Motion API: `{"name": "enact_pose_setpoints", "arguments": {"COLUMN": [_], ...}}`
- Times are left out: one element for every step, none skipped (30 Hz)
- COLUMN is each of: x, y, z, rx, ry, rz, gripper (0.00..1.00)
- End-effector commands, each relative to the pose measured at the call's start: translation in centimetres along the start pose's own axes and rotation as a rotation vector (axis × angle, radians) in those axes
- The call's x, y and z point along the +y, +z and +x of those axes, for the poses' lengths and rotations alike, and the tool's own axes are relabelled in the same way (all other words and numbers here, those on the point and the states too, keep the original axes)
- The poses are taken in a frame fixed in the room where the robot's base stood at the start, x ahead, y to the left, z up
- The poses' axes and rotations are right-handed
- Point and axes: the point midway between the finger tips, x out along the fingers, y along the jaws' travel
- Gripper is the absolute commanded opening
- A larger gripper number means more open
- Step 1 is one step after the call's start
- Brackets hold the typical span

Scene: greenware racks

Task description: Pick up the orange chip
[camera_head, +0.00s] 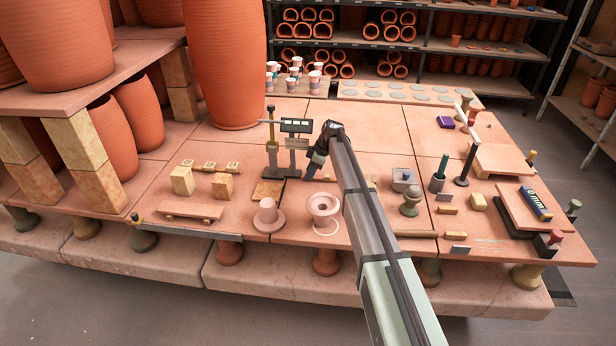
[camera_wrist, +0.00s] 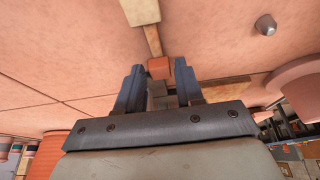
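A small orange-red block, which looks like the orange chip (camera_wrist: 159,66), shows in the wrist view between and just beyond my fingertips. Its distance from the fingers is hard to judge, and I see no finger pressed on it. My gripper (camera_wrist: 160,73) has its two dark fingers spread apart. In the head view my gripper (camera_head: 311,171) points down over the middle of the work table (camera_head: 375,158), just right of a small stand with a display (camera_head: 296,127). I cannot make out the chip in the head view; my arm hides part of that area.
In the wrist view a wood strip (camera_wrist: 153,40) and a cream block (camera_wrist: 140,12) lie in line with the chip. In the head view a flared clay bowl (camera_head: 323,207), a domed clay piece (camera_head: 267,213) and cream blocks (camera_head: 183,181) stand near the front. A tall terracotta vase (camera_head: 226,60) stands behind.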

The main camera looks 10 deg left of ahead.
Motion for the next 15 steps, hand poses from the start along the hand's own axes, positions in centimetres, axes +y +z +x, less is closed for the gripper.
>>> {"name": "enact_pose_setpoints", "arguments": {"x": [0.0, 0.0, 0.0, 0.0, 0.0, 0.0, 0.0, 0.0, 0.0, 0.0, 0.0, 0.0, 0.0, 0.0, 0.0], "y": [0.0, 0.0, 0.01, 0.01, 0.01, 0.01, 0.01, 0.01, 0.01, 0.0, 0.0, 0.0, 0.0, 0.0, 0.0], "z": [-0.01, -0.01, -0.02, -0.02, -0.02, -0.02, -0.02, -0.02, -0.02, -0.03, -0.03, -0.03, -0.03, -0.03, -0.03], "rx": [0.0, 0.0, 0.0, 0.0, 0.0, 0.0, 0.0, 0.0, 0.0, 0.0, 0.0, 0.0, 0.0, 0.0, 0.0], "ry": [0.0, 0.0, 0.0, 0.0, 0.0, 0.0, 0.0, 0.0, 0.0, 0.0, 0.0, 0.0, 0.0, 0.0, 0.0], "rz": [0.0, 0.0, 0.0, 0.0, 0.0, 0.0, 0.0, 0.0, 0.0, 0.0, 0.0, 0.0, 0.0, 0.0, 0.0], "gripper": [0.31, 0.28, 0.25, 0.22, 0.19, 0.15, 0.12, 0.09, 0.06, 0.03, 0.0, 0.0, 0.0, 0.0, 0.0]}}
